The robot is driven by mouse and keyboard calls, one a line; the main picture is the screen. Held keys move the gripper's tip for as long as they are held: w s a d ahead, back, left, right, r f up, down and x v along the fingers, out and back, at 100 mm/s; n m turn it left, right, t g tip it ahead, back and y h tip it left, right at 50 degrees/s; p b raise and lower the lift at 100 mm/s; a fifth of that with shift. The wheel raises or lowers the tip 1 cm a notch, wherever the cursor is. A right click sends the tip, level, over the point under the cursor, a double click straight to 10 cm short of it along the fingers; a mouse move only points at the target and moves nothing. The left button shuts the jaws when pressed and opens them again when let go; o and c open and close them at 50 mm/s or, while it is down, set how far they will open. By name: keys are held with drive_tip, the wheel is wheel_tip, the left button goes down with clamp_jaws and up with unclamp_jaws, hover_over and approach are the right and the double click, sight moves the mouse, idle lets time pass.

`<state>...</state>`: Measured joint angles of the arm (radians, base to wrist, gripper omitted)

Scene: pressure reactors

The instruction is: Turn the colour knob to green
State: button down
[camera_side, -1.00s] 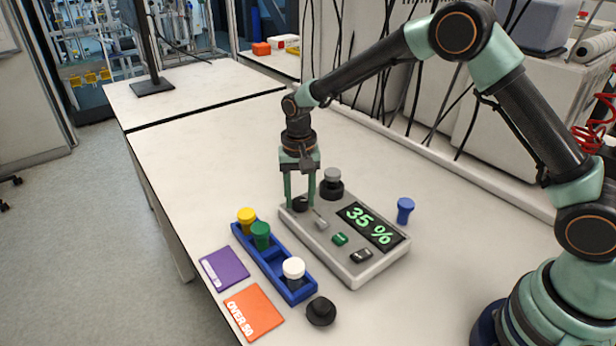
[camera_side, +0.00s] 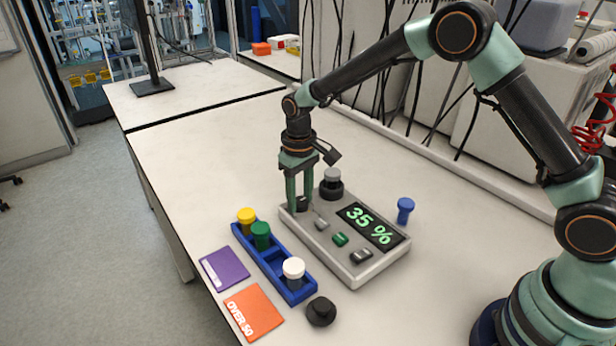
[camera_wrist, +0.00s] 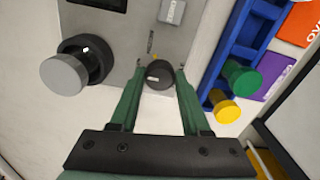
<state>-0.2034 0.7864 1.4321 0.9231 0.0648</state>
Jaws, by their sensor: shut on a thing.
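The colour knob, a small black dial (camera_side: 302,203), sits at the back left corner of the grey control box (camera_side: 375,270). In the wrist view the knob (camera_wrist: 160,78) has a short white mark on its left part. My gripper (camera_side: 300,208) points down over that corner. Its two green fingers are shut on the knob, one on each side; the wrist view shows the gripper (camera_wrist: 159,68) the same way. Small coloured specks show beside the knob, but I cannot make out which colour the mark points at.
A grey-capped black vessel (camera_side: 332,184) stands close beside my fingers. The box has a display reading 35 % (camera_side: 371,226). A blue rack (camera_side: 272,268) with yellow, green and white-capped vials is in front. A blue vial (camera_side: 405,210) stands right.

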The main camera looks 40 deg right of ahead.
sight(301, 201)
idle(0.5)
drive_tip(key=shift+c, duration=1.8)
unclamp_jaws()
wheel_tip(301, 201, up, 12)
drive_tip(key=shift+r, duration=0.2)
drive_tip(key=s+d+r+t, duration=0.3)
drive_tip(key=s+d+r, duration=0.3)
drive_tip(key=s+r, duration=0.35)
drive_tip(key=s+d+f+m+t, duration=0.1)
drive_tip(key=s+d, duration=0.3)
drive_tip(key=s, duration=0.6)
drive_tip(key=shift+s+f+m+t, duration=0.3)
drive_tip(key=shift+f+t, duration=0.3)
drive_tip(key=shift+t, duration=0.2)
